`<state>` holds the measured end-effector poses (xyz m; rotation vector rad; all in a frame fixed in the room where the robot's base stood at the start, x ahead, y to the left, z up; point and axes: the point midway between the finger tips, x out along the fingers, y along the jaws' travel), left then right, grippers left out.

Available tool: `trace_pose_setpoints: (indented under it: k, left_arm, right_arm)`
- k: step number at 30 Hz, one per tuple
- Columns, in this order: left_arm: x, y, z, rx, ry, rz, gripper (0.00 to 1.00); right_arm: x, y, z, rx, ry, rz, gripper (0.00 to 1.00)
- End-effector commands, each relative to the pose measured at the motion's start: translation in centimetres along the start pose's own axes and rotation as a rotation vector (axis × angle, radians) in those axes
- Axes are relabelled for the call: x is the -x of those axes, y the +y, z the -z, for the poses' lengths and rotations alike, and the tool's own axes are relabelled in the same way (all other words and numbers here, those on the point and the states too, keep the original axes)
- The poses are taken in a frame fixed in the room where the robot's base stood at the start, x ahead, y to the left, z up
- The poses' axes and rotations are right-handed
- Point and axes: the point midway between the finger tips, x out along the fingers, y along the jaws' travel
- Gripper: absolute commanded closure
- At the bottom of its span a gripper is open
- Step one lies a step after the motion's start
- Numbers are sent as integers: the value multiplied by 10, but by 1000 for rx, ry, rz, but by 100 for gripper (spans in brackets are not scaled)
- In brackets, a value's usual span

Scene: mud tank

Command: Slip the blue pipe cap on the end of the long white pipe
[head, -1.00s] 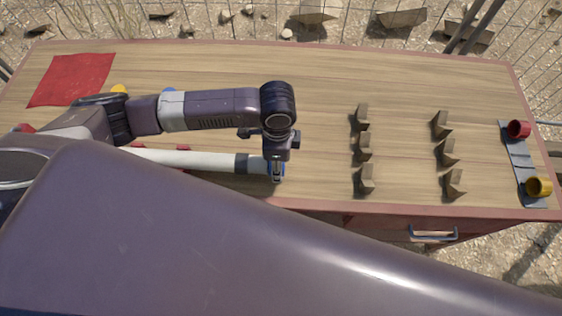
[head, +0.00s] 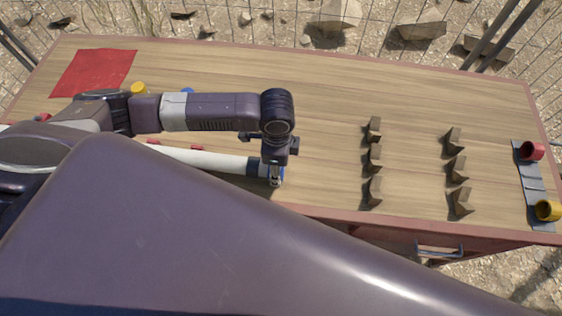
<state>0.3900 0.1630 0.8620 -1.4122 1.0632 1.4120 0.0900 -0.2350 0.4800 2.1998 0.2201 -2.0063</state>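The long white pipe (head: 205,157) lies along the table's near side, its left part hidden behind my arm. Its right end has a dark band (head: 257,167). My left gripper (head: 276,182) points down at that right end. The cap is in line with the pipe and meets the dark band. The fingers hide how far it sits over the end. My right gripper is not in view.
Several brown V-shaped supports (head: 374,158) stand in two rows to the right. A grey strip (head: 533,183) at the right edge holds a red cap (head: 531,151) and a yellow cap (head: 547,210). A red mat (head: 93,72) lies at the back left. The table's back middle is clear.

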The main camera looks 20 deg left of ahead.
Motion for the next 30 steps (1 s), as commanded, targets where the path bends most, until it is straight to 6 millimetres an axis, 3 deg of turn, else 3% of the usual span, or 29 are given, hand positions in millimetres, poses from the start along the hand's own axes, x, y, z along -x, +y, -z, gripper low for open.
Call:
trace_pose_setpoints:
  k: [10, 11, 16, 25, 30]
  left_arm:
    - [1, 0, -10, 1, 0, 0, 73]
    - [0, 0, -10, 0, 0, 0, 54]
    - [0, 0, -10, 0, 0, 0, 37]
    - [2, 0, -9, 0, 0, 0, 37]
    - [22, -1, -9, -1, 2, 3, 37]
  right_arm:
    - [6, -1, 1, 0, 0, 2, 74]
    - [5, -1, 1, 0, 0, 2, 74]
    - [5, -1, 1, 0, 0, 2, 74]
    - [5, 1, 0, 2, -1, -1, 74]
    - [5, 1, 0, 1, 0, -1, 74]
